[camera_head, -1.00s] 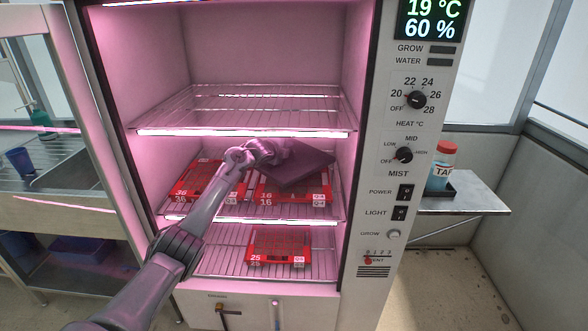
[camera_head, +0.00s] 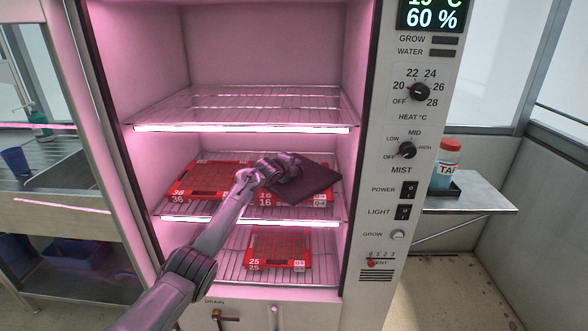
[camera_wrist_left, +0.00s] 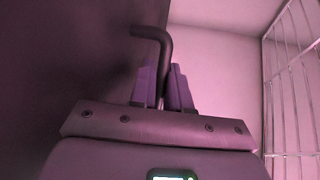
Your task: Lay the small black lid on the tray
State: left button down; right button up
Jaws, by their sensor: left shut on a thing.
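The small black lid (camera_head: 314,180) is a dark square plate, held tilted above the red tray marked 16 (camera_head: 262,197) on the middle shelf. It hides most of that tray. My left gripper (camera_head: 292,166) reaches into the cabinet from the left and is at the lid's upper left side. In the left wrist view, my left gripper's fingers (camera_wrist_left: 163,88) are shut on the lid's bent handle (camera_wrist_left: 152,34), and the dark lid (camera_wrist_left: 70,60) fills the left of that view. Whether the lid touches the tray cannot be told. My right gripper is not in view.
A red tray marked 36 (camera_head: 208,180) sits left on the same shelf. A red tray marked 25 (camera_head: 280,246) is on the shelf below. The top wire shelf (camera_head: 245,104) is empty. The control panel (camera_head: 408,130) borders the cabinet's right.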

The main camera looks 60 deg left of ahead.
pick_arm(q)
jog(key=shift+w+r, duration=0.1)
jog(key=c, duration=1.3)
grip_release()
jog(key=shift+o, duration=1)
jog(key=shift+s+d+r+p, duration=0.25)
jog(key=shift+s+p, duration=0.1)
jog(key=shift+s, duration=0.3)
jog(key=p+v, duration=0.3)
jog(key=v, duration=0.5)
jog(key=shift+s+d, duration=0.25)
jog(key=shift+v, duration=1)
jog(key=shift+r, duration=0.15)
